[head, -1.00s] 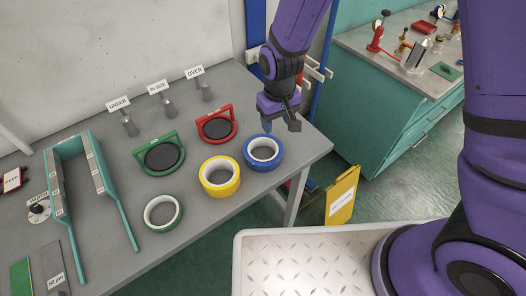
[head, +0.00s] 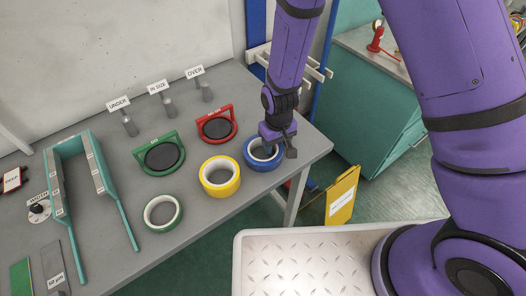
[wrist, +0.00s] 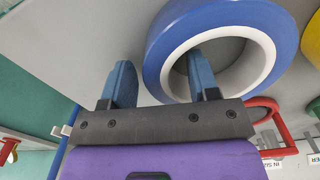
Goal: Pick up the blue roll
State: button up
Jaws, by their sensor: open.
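The blue roll (head: 252,162) lies flat on the grey table near its right corner. In the wrist view the blue roll (wrist: 276,28) shows its white core and open hole. My gripper (head: 279,150) is over the roll's right part in the head view and hides some of it. In the wrist view my gripper (wrist: 160,80) is open, its two blue fingers apart. One finger appears over the hole and the other outside the rim, with the roll's near wall between them in the picture. I cannot tell whether the fingers touch the roll.
A yellow roll (head: 235,184) lies close to the left of the blue roll, and a green roll (head: 177,220) farther left. Red (head: 234,122) and green (head: 140,156) framed dark discs lie behind. The table edge is close on the right.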

jog(key=shift+f, duration=0.2)
grip_shut()
jog(key=shift+r, duration=0.1)
